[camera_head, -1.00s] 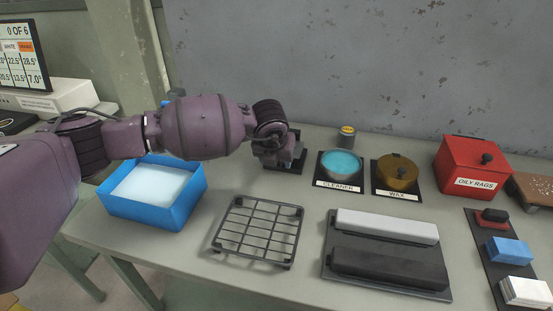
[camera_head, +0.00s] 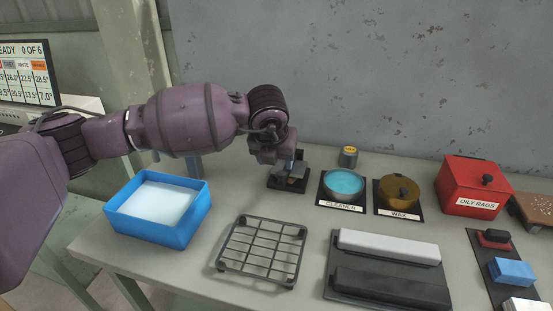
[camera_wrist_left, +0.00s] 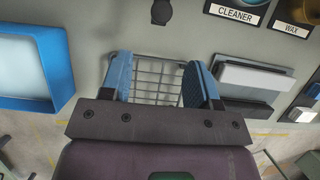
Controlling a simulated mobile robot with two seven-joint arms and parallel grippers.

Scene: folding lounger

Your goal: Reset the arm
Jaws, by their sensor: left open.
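My left arm (camera_head: 188,120) comes in from the left and reaches over the bench. Its gripper (camera_head: 295,168) points down above the back of the bench, by a small black stand (camera_head: 288,187), which it partly hides. In the left wrist view, the two blue-padded fingers of my left gripper (camera_wrist_left: 160,82) are spread apart with nothing between them. The wire rack (camera_wrist_left: 158,78) shows beyond and below them. My right gripper is not in view.
A blue tray (camera_head: 114,218) of pale liquid stands left of the wire rack (camera_head: 232,268). Cleaner (camera_head: 343,182) and wax (camera_head: 397,192) pots, a red oily rags box (camera_head: 463,187) and grey and black bars (camera_head: 388,247) stand right. A wall closes off the back.

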